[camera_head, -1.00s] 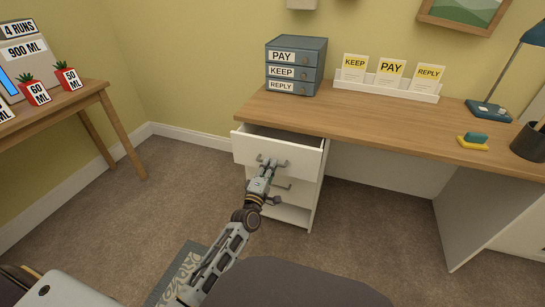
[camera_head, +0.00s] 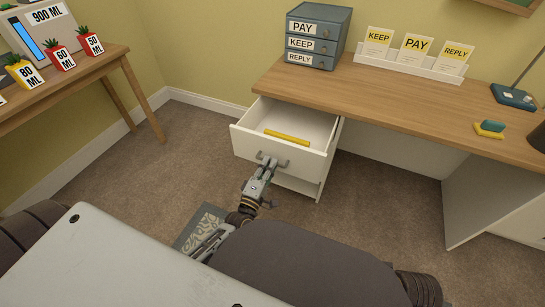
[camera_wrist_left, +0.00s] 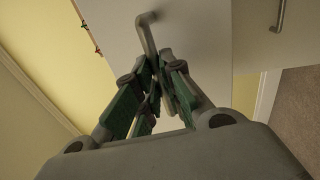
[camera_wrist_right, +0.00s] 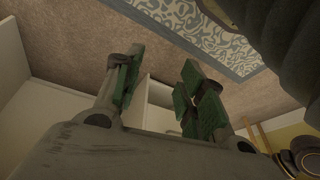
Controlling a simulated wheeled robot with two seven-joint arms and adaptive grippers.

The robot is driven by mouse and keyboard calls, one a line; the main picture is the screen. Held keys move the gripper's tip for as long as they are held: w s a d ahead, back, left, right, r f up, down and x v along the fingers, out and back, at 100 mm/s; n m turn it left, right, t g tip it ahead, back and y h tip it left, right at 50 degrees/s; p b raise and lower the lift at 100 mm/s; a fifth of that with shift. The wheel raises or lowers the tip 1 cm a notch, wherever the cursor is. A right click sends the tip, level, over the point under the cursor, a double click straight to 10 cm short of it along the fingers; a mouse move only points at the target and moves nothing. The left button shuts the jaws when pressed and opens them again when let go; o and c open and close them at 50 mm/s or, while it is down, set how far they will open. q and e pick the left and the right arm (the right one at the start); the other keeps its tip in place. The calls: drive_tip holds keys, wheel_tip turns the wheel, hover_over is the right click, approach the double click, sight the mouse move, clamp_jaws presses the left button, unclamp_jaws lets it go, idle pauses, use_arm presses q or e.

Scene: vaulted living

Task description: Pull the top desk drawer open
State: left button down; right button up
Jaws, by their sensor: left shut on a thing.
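The white top desk drawer (camera_head: 300,160) stands well open below the left end of the desk (camera_head: 380,95). A yellow stick-like thing (camera_head: 287,137) lies inside it. My left gripper (camera_head: 264,168) is shut on the grey handle (camera_head: 283,161) of this drawer. In the left wrist view the handle (camera_wrist_left: 147,30) runs down between the closed fingertips (camera_wrist_left: 156,68). My right gripper (camera_wrist_right: 158,76) shows only in its wrist view. Its fingers are apart with nothing between them.
A grey-blue letter box with labelled drawers (camera_head: 318,38) and a white card rack (camera_head: 410,66) stand on the desk. A side table (camera_head: 115,62) with labelled pots is at the left. A patterned rug (camera_head: 200,228) lies below my left arm. Carpet left of the drawer is clear.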

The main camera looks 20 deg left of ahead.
use_arm(q)
drive_tip(key=shift+s+p, duration=0.45)
drive_tip(key=shift+s, duration=0.95)
use_arm(e)
drive_tip(key=shift+d+f, duration=0.1)
drive_tip(key=shift+f, duration=0.7)
use_arm(q)
drive_tip(key=shift+f, duration=0.1)
drive_tip(key=c, duration=1.5)
unclamp_jaws()
drive_tip(key=shift+s, duration=0.15)
use_arm(e)
drive_tip(key=shift+w, duration=0.1)
use_arm(q)
drive_tip(key=shift+s+a+f, duration=0.1)
drive_tip(key=shift+s+f, duration=0.25)
drive_tip(key=shift+s, duration=1.55)
drive_tip(key=shift+s+a+f, duration=0.1)
drive_tip(key=shift+s+f, duration=0.3)
drive_tip(key=shift+s, duration=1.55)
drive_tip(key=shift+s+a+f, duration=0.1)
drive_tip(key=shift+s+f, duration=0.25)
drive_tip(key=shift+s, duration=1.55)
drive_tip(key=shift+d, duration=0.1)
